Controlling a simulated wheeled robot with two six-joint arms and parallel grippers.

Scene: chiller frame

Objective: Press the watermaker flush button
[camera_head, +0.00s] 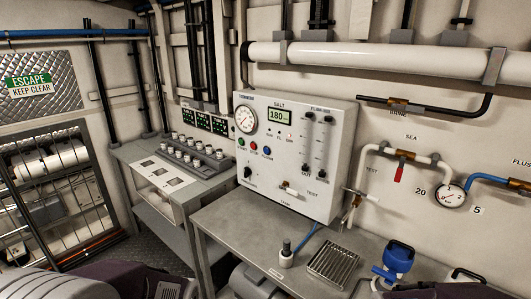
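The watermaker panel (318,150) is a light grey box on the back wall, above a grey bench. Its left side carries a row of three small buttons: a green button (240,142), a red button (253,148) and a blue button (266,152). The small labels above them are hard to read, so I cannot tell from the lettering which one is the flush button. A round gauge (246,119) and a green display reading 180 (279,116) sit above the buttons. Nothing touches the panel's front. Neither of my grippers is in view.
The bench (240,225) holds a white-based probe (286,256), a slotted drain tray (333,263) and a blue-topped jug (398,260). A lower console (190,150) with several white knobs stands left of the panel. Pipes and a gauge (451,196) are at right.

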